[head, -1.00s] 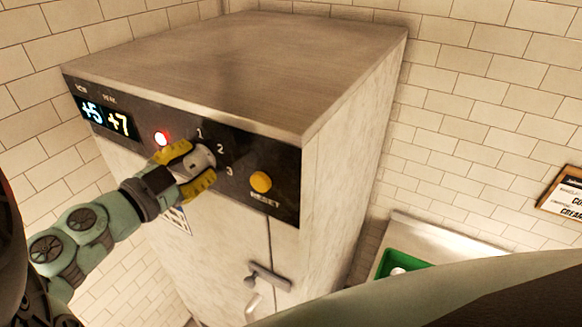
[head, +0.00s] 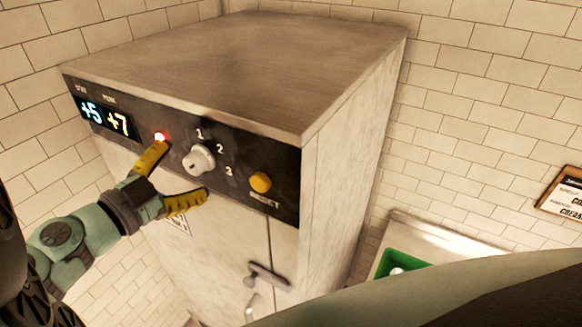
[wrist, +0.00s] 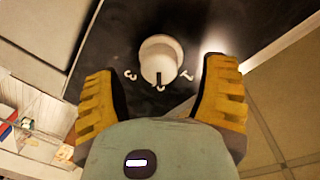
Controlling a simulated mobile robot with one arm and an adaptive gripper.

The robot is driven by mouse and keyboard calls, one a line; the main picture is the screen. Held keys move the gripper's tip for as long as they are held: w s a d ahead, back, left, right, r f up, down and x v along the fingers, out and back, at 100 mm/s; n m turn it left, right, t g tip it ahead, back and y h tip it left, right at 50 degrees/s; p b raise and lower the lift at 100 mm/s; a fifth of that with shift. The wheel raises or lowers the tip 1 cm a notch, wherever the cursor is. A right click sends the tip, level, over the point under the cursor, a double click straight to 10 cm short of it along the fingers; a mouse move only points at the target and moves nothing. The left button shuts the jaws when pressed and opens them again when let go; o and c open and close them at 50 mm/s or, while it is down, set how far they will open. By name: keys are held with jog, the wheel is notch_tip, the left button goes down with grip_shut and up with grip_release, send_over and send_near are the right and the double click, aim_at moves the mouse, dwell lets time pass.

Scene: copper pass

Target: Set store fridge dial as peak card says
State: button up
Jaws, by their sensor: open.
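The store fridge (head: 330,180) is a tall pale cabinet with a black control panel. Its pale round dial (head: 199,158) sits among the numbers 1, 2 and 3. In the wrist view the dial (wrist: 160,58) has a dark mark that points at the 2. My gripper (head: 182,172) is open and empty, its yellow fingers just short of the dial and apart from it. A paper label (head: 180,224) on the fridge front is partly hidden behind my gripper; its text is unreadable. A card (head: 568,197) hangs on the right wall, cut off by the picture edge.
A yellow reset button (head: 260,182) is right of the dial. A door handle (head: 268,277) sticks out below. A green tray (head: 392,262) lies right of the fridge.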

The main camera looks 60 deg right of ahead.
jog(key=a, duration=0.9)
jog(key=shift+r, duration=0.25)
jog(key=shift+s, duration=0.1)
